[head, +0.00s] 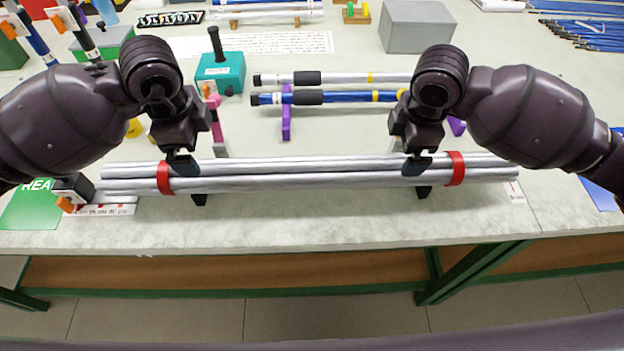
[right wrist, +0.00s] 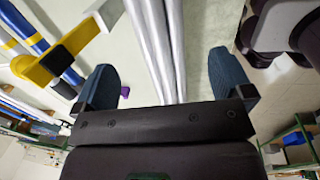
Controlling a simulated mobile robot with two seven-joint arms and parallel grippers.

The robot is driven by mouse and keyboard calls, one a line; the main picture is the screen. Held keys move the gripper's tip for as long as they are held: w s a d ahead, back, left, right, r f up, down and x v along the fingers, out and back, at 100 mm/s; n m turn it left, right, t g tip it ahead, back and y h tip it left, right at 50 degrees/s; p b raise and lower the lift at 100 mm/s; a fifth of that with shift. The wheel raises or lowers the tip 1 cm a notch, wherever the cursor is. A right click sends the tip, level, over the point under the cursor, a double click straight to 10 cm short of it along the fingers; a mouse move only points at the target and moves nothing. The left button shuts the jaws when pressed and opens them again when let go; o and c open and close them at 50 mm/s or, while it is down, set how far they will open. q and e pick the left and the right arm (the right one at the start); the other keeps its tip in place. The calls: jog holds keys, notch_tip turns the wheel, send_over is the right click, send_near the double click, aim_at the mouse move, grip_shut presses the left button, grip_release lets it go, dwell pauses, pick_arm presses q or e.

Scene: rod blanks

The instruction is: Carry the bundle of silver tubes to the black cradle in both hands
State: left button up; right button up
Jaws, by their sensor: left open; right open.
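The bundle of silver tubes (head: 310,179) lies lengthwise along the front of the table, with a red band near each end. Two black supports (head: 199,198), apparently the black cradle, show under it; its contact with them is partly hidden. My left gripper (head: 182,166) is open just above the bundle, beside the left red band. My right gripper (head: 417,167) is open at the bundle, left of the right red band. In the right wrist view the tubes (right wrist: 158,45) run between the spread fingers of my right gripper (right wrist: 165,85).
Behind the bundle, a blue tube (head: 345,97) and a silver one lie on purple stands (head: 286,118). A teal box (head: 220,72) and a grey block (head: 417,26) stand farther back. The table's front edge (head: 330,243) is close to the bundle.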

jog(key=shift+s+r, duration=0.2)
jog(key=shift+r, duration=1.1)
